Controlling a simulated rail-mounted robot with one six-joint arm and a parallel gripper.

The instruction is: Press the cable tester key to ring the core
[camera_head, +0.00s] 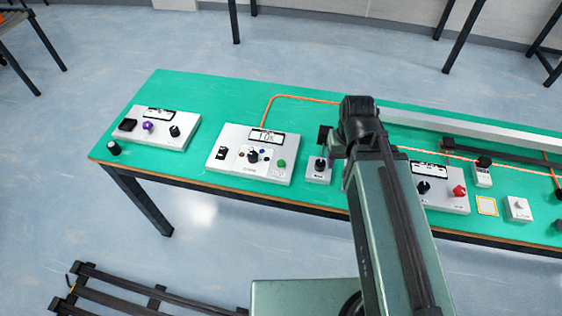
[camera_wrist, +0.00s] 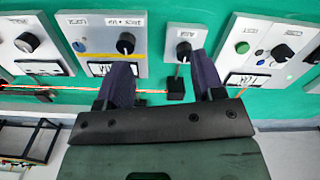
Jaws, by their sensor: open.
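Several grey-white instrument boxes stand on the green bench; their labels are too small to read, so I cannot tell which is the cable tester. A small box (camera_head: 311,177) with one black knob (camera_wrist: 184,48) lies ahead of my gripper. My gripper (camera_wrist: 160,58) is open and empty, its purple fingers spread toward the bench.
A box with a purple knob (camera_head: 149,126) stands at the far left. A box with a red knob (camera_head: 459,190) is right of my arm. An orange cable (camera_head: 290,97) and a long pale rail (camera_head: 480,130) run along the back. Bare green bench lies at the back left.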

